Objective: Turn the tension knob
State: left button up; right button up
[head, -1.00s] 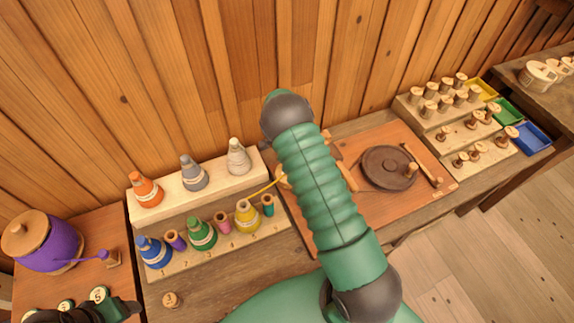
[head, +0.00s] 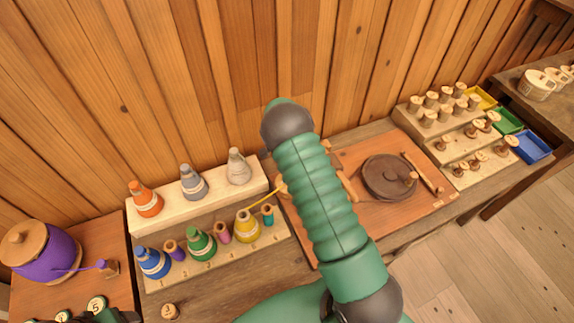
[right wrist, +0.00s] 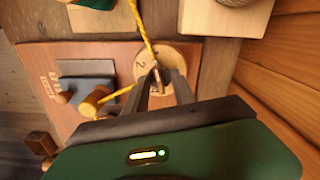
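In the right wrist view a round wooden disc marked 2 (right wrist: 150,62), which looks like the tension knob's dial, sits on a reddish wooden board. My right gripper (right wrist: 161,72) is at this disc, its two dark fingers on either side of a small brown piece at the disc's middle. Whether the fingers press on that piece is not clear. Yellow thread (right wrist: 145,28) passes by the fingertips. In the head view my green right arm hides the knob and the right gripper. A dark part at the bottom left edge appears to be my left gripper (head: 112,316), mostly cut off.
Yarn cones stand on a stepped rack (head: 205,202) at left. A dark turntable (head: 385,180) lies on the board (head: 420,208) right of my arm. Several spools stand on a stepped stand (head: 450,147) farther right. A purple pot (head: 45,255) is at far left.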

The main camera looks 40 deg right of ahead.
notch_tip(320, 180, up, 16)
jog(key=b, duration=0.2)
jog(key=shift+w+r, duration=0.1)
